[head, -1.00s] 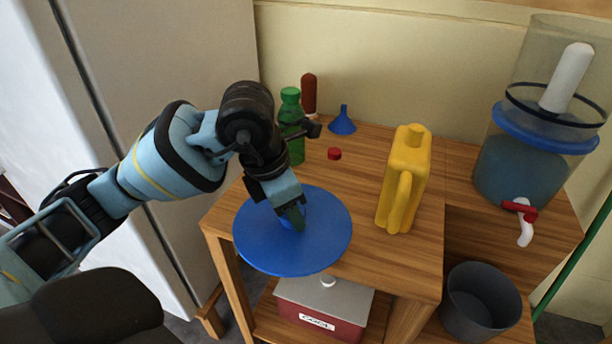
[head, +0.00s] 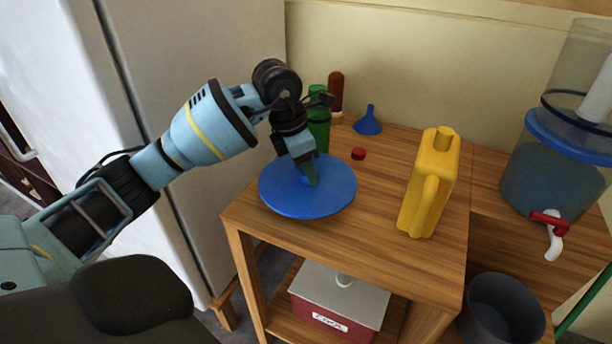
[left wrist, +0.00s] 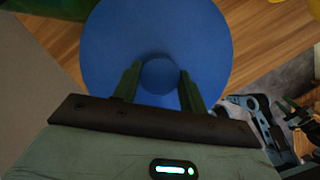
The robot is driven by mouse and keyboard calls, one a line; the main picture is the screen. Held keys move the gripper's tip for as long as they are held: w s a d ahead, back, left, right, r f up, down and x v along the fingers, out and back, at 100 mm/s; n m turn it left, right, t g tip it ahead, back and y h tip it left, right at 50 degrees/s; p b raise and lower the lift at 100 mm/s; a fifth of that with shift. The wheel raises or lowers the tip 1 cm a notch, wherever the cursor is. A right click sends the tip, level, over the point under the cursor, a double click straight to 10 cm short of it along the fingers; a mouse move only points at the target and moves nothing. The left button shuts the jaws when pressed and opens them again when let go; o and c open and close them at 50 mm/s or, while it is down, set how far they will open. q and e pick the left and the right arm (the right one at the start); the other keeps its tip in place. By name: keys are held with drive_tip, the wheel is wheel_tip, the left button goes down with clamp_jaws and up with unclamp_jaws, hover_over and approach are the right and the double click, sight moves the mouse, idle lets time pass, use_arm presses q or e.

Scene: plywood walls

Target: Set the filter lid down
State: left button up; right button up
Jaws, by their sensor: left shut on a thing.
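The filter lid (head: 335,195) is a flat blue disc with a small round knob in its middle. In the head view it is at the left part of the wooden table top, and I cannot tell whether it touches the wood. My left gripper (head: 308,178) is above it, shut on the knob. In the left wrist view the lid (left wrist: 205,45) lies beyond the fingers, and the fingers (left wrist: 157,85) stand on both sides of the knob (left wrist: 158,74).
A green bottle (head: 319,135), a brown-red bottle (head: 336,92), a blue funnel (head: 368,122) and a red cap (head: 358,154) stand behind the lid. A yellow jug (head: 430,190) stands to its right. The water filter (head: 555,170) is at the far right. Bare wood shows between lid and jug.

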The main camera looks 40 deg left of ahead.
sight(291, 182)
use_arm(q)
drive_tip(key=shift+f, duration=1.45)
drive_tip(key=shift+f, duration=0.15)
drive_tip(key=o, duration=1)
drive_tip(key=shift+o, duration=0.2)
drive_tip(key=p+v, duration=0.1)
drive_tip(key=v, duration=1.1)
